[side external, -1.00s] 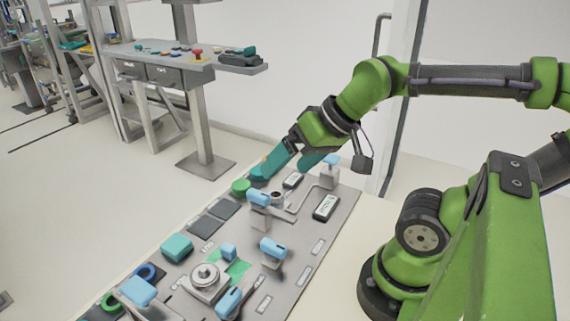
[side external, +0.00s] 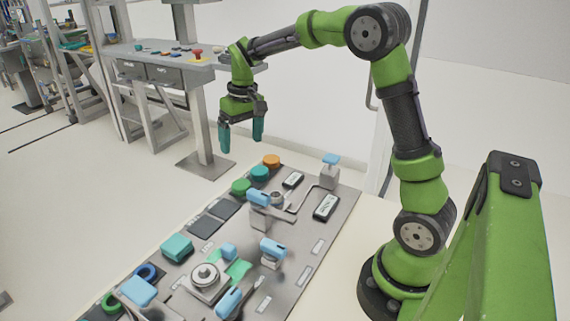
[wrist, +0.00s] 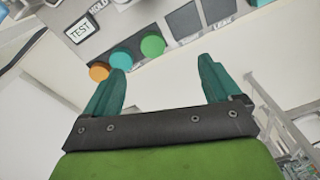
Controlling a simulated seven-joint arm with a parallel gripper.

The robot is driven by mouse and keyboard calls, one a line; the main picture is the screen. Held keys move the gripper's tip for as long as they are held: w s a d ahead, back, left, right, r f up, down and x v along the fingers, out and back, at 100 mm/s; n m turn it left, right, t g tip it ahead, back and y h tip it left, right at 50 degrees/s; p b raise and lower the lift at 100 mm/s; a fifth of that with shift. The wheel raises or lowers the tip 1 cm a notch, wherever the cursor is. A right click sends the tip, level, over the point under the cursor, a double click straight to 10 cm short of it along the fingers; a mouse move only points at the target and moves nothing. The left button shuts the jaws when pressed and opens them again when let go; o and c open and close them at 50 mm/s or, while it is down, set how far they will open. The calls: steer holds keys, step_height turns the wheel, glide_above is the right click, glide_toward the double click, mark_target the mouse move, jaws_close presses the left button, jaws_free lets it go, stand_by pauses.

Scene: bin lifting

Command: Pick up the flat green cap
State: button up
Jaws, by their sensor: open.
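The flat green cap (side external: 240,187) is a low round disc at the far left edge of the grey panel, nearest in a row with a teal cap (side external: 260,173) and an orange cap (side external: 271,160). My gripper (side external: 241,147) is open and empty, its teal fingers pointing down, above and apart from the caps. In the wrist view, the green cap (wrist: 152,45) shows whole beyond and between the fingertips of my gripper (wrist: 162,66). The teal cap (wrist: 122,57) is partly behind the left finger, with the orange cap (wrist: 98,71) left of it.
The grey panel (side external: 318,228) carries several blue-topped fixtures, a teal block (side external: 176,247), a round metal dial (side external: 206,275) and dark squares (side external: 222,208). A grey workbench (side external: 160,62) stands behind. The air around my gripper looks clear.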

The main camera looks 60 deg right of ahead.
steer(key=w+d+f, duration=0.1)
steer(key=w+d, duration=0.2)
steer(key=w, duration=0.1)
steer(key=n+g, duration=0.1)
steer(key=n, duration=0.1)
glide_above(241, 184)
steer(key=f, duration=1)
steer(key=shift+d+f, duration=0.2)
steer(key=f, duration=0.5)
steer(key=shift+s+a, duration=0.1)
steer(key=shift+a, duration=0.1)
steer(key=c, duration=1.1)
